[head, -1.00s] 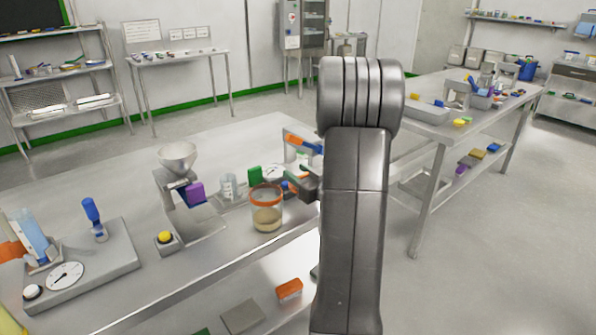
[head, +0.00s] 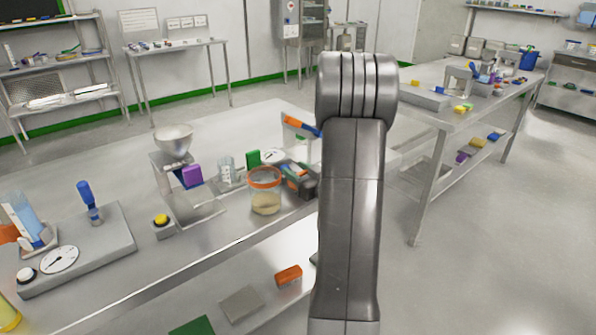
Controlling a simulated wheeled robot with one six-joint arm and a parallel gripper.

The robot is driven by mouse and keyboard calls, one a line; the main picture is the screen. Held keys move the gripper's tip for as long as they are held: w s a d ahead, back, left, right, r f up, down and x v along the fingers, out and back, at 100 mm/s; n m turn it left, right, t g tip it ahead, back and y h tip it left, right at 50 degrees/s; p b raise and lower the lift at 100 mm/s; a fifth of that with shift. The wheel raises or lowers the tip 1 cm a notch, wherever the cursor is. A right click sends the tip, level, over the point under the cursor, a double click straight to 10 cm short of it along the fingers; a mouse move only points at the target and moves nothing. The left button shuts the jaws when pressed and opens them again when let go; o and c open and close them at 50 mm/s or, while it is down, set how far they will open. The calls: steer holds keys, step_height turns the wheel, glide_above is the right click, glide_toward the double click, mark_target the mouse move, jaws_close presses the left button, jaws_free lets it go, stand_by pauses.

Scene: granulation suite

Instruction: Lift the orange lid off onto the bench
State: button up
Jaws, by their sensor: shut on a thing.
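The orange lid (head: 264,177) shows as a ring at the top of a clear jar (head: 265,202) with pale beige contents, near the front edge of the bench (head: 110,170). No clear gap shows between lid and jar. My gripper (head: 287,173) is at the lid's right side, shut on the lid's rim. My arm hides part of the bench to the right, and the fingertips are small and partly hidden among objects behind.
A steel funnel stand (head: 174,140) with a purple block (head: 191,176) stands left of the jar. A glass beaker (head: 228,171), green block (head: 253,158) and dial (head: 271,156) stand close behind.

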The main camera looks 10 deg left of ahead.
steer(key=shift+f+b, duration=0.4)
steer(key=shift+f, duration=0.1)
steer(key=o, duration=1.3)
steer(key=v, duration=1.3)
steer(key=shift+s+d, duration=0.25)
steer(key=shift+d, duration=0.05)
